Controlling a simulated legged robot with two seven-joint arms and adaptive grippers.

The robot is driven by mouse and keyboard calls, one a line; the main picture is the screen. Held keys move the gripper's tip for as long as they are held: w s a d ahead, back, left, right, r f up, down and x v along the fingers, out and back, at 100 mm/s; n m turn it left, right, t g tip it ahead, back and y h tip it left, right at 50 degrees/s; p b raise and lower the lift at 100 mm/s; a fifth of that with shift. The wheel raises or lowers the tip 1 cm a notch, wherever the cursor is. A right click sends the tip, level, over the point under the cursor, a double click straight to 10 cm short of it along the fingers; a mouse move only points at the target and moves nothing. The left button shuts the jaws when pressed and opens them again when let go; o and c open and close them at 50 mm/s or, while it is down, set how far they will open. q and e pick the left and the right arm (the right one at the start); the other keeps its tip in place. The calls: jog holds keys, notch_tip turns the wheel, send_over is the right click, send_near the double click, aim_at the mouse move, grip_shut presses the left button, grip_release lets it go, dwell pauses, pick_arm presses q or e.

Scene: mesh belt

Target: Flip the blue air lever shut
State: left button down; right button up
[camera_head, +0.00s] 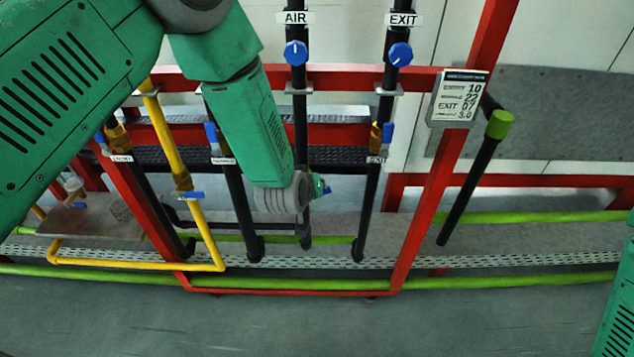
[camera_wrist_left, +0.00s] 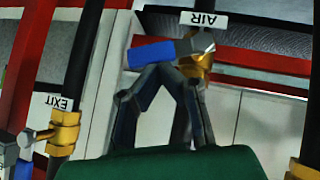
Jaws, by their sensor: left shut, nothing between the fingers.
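The blue air lever (camera_wrist_left: 152,53) shows in the left wrist view on a brass valve (camera_wrist_left: 197,66) beside an upside-down AIR label (camera_wrist_left: 204,19). It points left from the valve, roughly crosswise to the pipes. My left gripper (camera_wrist_left: 173,72) is shut and empty, its dark fingertips right under the lever and valve; I cannot tell whether they touch. In the head view my left arm's wrist covers this valve and most of the gripper; only a small bit of blue and green shows past it. My right gripper is out of view.
An AIR label (camera_head: 295,18) and round blue knob (camera_head: 296,53) top the air pipe. The exit pipe (camera_head: 370,205) with its blue lever (camera_head: 387,136) stands to the right. A yellow pipe (camera_head: 168,140) and red frame (camera_head: 420,200) surround the area.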

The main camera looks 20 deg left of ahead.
pick_arm(q)
jog(key=shift+w+d+f, duration=0.1)
jog(key=shift+d+f, duration=0.15)
jog(key=shift+d, duration=0.25)
jog(key=shift+w+d+f, duration=0.1)
jog(key=shift+d+f, duration=0.15)
jog(key=shift+d, duration=0.25)
jog(key=shift+f, duration=0.1)
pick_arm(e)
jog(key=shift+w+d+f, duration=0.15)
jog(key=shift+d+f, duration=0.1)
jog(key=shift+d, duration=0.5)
pick_arm(q)
jog(key=shift+a+f, duration=0.15)
jog(key=shift+a, duration=0.15)
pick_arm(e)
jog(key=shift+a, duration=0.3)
pick_arm(q)
jog(key=shift+d, duration=0.25)
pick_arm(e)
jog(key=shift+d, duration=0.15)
